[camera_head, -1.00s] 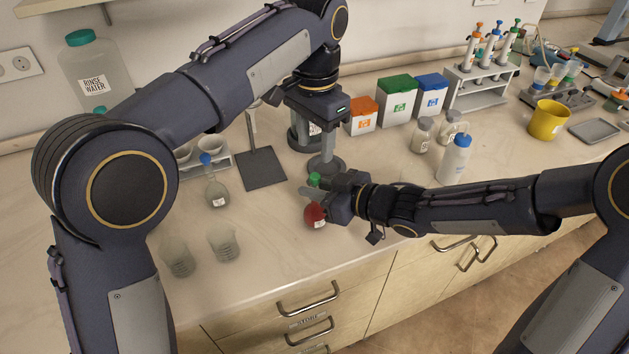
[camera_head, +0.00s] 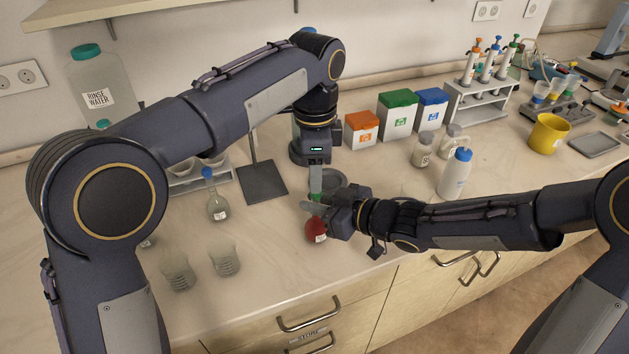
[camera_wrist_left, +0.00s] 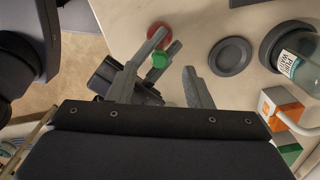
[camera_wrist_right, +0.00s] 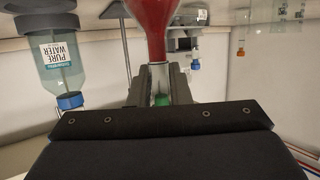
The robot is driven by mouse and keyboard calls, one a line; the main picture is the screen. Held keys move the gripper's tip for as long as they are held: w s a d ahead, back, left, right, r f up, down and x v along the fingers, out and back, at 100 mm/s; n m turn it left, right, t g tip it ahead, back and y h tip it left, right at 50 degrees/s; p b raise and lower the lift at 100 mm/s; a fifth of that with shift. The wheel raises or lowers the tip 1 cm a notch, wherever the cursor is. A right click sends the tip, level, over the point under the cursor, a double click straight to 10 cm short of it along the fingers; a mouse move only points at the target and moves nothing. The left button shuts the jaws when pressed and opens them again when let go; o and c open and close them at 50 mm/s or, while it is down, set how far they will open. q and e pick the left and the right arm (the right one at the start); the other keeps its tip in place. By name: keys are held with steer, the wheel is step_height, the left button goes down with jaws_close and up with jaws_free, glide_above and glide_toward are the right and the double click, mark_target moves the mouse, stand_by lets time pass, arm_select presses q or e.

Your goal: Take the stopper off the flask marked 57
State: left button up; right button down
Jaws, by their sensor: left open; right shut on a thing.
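A flask with red liquid (camera_head: 316,231) is at the front of the bench; the number on its label is too small to read. Its green stopper (camera_head: 315,197) sits in the neck. My right gripper (camera_head: 314,209) is shut around the neck, below the stopper; the right wrist view shows the red flask (camera_wrist_right: 151,28) with its neck between the fingers. My left gripper (camera_head: 316,180) points down just above the stopper. In the left wrist view its open fingers (camera_wrist_left: 168,78) are spread, with the green stopper (camera_wrist_left: 160,60) nearer the left finger; contact is unclear.
A blue-stoppered flask (camera_head: 217,207) and two beakers (camera_head: 224,262) stand to the left. A stand with a grey base (camera_head: 263,183) and a round grey dish (camera_head: 338,181) are close behind. Colored bins (camera_head: 398,116) stand at the back; a wash bottle (camera_head: 455,177) stands to the right.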

arm_select(q)
steer(key=shift+f, duration=2.05)
steer(key=shift+c, duration=0.3)
jaws_close()
steer(key=shift+r, duration=0.1)
steer(key=shift+r, duration=0.45)
arm_select(e)
steer(key=shift+f, duration=0.1)
arm_select(q)
steer(key=shift+r, duration=0.1)
steer(key=shift+r, duration=0.1)
steer(key=shift+r, duration=0.9)
